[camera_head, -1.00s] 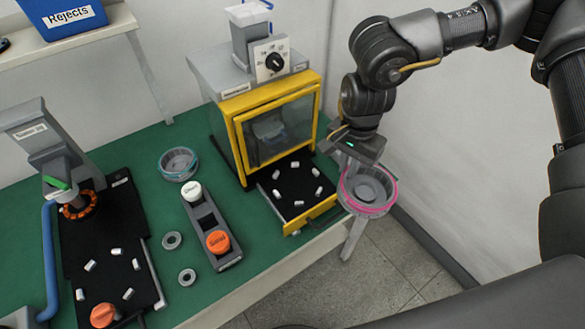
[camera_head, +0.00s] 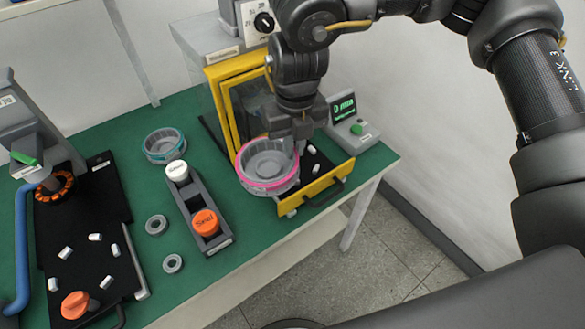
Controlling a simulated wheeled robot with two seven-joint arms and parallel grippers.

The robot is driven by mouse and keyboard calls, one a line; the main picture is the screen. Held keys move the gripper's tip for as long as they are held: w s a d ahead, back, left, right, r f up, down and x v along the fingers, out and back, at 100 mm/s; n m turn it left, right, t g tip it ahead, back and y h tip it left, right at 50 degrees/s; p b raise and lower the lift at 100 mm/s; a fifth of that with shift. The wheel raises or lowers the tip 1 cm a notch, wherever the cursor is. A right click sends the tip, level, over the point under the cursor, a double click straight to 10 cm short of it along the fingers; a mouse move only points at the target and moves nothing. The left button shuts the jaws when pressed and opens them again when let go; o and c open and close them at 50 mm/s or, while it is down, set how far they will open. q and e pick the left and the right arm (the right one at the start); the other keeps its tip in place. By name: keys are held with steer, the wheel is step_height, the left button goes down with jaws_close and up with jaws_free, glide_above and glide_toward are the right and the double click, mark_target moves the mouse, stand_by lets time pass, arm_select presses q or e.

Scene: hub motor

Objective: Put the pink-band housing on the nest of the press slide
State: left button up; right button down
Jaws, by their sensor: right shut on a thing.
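The pink-band housing (camera_head: 267,170) is a grey round bowl with a pink ring around it. My right gripper (camera_head: 298,145) is shut on its right rim and holds it over the left part of the press slide (camera_head: 330,164). The slide is a black plate with a yellow front and a handle, drawn out of the yellow-framed press (camera_head: 222,95). A few white pins of the nest show right of the housing; the others are hidden beneath it. I cannot tell whether the housing touches the pins. My left gripper is not in view.
A teal-band housing (camera_head: 164,146) and two grey rings (camera_head: 156,224) lie on the green table. A grey holder (camera_head: 198,208) carries a white and an orange cap. At left is another black plate (camera_head: 90,210) with pins. A control box (camera_head: 350,125) stands right of the press.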

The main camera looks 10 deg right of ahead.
steer(key=m, duration=0.1)
steer(key=a+m, duration=0.1)
steer(key=m+b, duration=0.1)
steer(key=shift+s+a+f+m, duration=0.15)
steer(key=shift+a+f+m, duration=0.1)
steer(key=shift+a+m, duration=0.1)
steer(key=shift+s+a+r+m, duration=0.1)
steer(key=shift+a+m, duration=0.3)
steer(key=shift+m, duration=0.65)
steer(key=w+d+f+p, duration=0.2)
steer(key=w+d+f, duration=0.2)
steer(key=w+d, duration=0.3)
glide_above(312, 165)
steer(key=shift+s+a+f+p, duration=0.1)
steer(key=shift+f+p, duration=0.05)
steer(key=shift+f, duration=1.15)
steer(key=shift+s+a+f+p, duration=0.1)
steer(key=shift+f+p, duration=0.05)
steer(key=shift+f, duration=1.15)
steer(key=shift+w+d+f+p, duration=0.15)
steer(key=shift+f+p, duration=0.05)
steer(key=shift+f, duration=0.8)
steer(key=shift+w+d+f+p, duration=0.1)
steer(key=shift+d+f+p, duration=0.1)
steer(key=shift+f, duration=0.75)
steer(key=shift+a, duration=0.1)
